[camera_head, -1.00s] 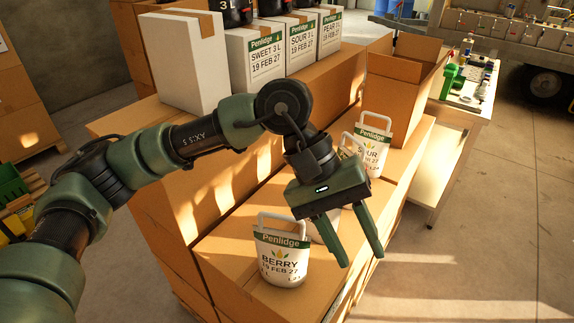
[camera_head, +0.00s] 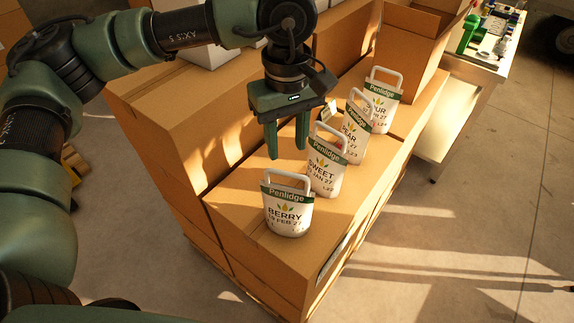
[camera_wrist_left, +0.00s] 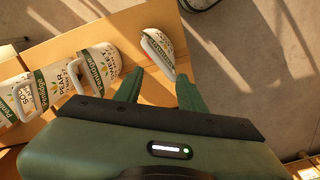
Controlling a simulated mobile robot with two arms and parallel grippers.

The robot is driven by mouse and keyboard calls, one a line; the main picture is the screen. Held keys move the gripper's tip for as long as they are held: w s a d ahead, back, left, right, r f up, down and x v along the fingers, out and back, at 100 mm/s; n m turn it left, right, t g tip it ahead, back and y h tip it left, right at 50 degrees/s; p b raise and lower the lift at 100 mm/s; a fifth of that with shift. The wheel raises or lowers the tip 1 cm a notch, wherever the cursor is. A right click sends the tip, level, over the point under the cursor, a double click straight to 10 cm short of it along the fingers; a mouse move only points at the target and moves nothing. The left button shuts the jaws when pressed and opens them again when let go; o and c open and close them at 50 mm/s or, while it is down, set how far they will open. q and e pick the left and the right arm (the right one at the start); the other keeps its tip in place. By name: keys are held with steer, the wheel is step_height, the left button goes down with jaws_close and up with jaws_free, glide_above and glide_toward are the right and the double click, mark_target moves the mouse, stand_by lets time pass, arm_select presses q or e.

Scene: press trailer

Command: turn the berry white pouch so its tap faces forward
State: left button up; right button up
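The berry white pouch (camera_head: 288,216) stands upright on a cardboard box at the near end of a row. It has a green Penlidge band, a loop handle on top and its printed label towards the head camera. I see no tap on it. My left gripper (camera_head: 287,153) is open and empty, fingers pointing down, above and behind the berry pouch in the head view. In the left wrist view, the berry pouch (camera_wrist_left: 160,43) shows past the gap between the open fingers (camera_wrist_left: 157,83). My right gripper is in neither view.
The sweet pouch (camera_head: 325,172), pear pouch (camera_head: 355,143) and sour pouch (camera_head: 380,110) stand in line behind the berry pouch. A taller cardboard stack (camera_head: 180,120) rises on the left. Open floor (camera_head: 440,255) lies to the right.

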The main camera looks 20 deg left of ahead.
mark_target(287, 172)
arm_select(q)
steer(key=n, duration=0.1)
steer(key=n+p, duration=0.1)
steer(key=n, duration=0.1)
steer(key=shift+r, duration=0.3)
steer(key=n+p, duration=0.3)
steer(key=n, duration=0.2)
steer(key=shift+n+p, duration=0.45)
steer(key=shift+n, duration=0.45)
step_height(287, 172, down, 10)
steer(key=b, duration=0.7)
steer(key=shift+f+b, duration=0.35)
steer(key=shift+b, duration=0.15)
steer(key=shift+c, duration=0.3)
jaws_close()
